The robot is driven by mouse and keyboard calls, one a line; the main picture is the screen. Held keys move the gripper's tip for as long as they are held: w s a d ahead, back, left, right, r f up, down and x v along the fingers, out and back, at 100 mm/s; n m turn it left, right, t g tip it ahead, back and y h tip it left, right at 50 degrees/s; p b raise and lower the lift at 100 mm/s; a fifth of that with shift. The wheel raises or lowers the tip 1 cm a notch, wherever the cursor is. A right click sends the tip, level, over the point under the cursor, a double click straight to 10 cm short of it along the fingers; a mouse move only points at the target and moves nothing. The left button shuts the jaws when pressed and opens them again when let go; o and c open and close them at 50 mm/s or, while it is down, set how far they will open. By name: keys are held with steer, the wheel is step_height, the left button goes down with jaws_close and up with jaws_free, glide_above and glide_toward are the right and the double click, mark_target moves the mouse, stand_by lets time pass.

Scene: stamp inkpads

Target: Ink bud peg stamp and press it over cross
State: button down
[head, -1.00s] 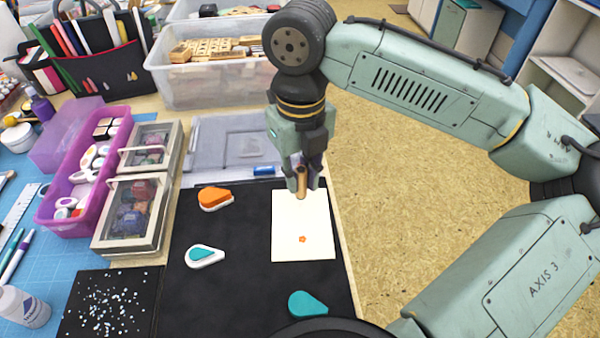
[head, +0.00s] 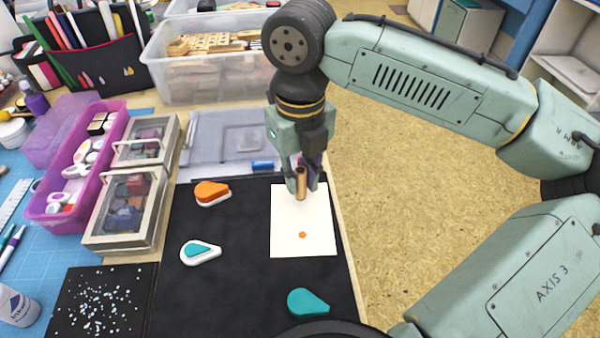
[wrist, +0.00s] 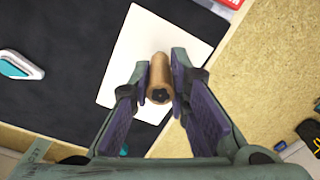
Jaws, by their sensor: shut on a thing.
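My gripper (head: 302,190) is shut on a wooden peg stamp (head: 302,182), held upright over the upper part of a white card (head: 285,240). In the wrist view the stamp (wrist: 159,80) sits between the fingertips, with a dark mark on the end facing the camera. Whether its lower end touches the card is hidden. One small orange printed mark (head: 302,235) shows on the card below the stamp. An inkpad with an exposed teal pad (head: 199,250) lies left of the card. An orange drop-shaped piece (head: 211,192) lies above it. No cross is visible.
A teal drop-shaped piece (head: 307,302) lies near the front of the black mat (head: 225,295). Lidded boxes (head: 125,215) and a purple tray (head: 50,222) stand at left. A clear bin (head: 205,85) stands behind.

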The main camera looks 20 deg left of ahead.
steer(key=shift+f, duration=0.6)
stand_by(0.5)
steer(key=shift+f, duration=0.1)
stand_by(1.9)
steer(key=shift+r+p, duration=0.75)
steer(key=shift+p, duration=0.25)
step_height(320, 180, up, 5)
steer(key=p, duration=0.5)
steer(key=shift+r, duration=0.2)
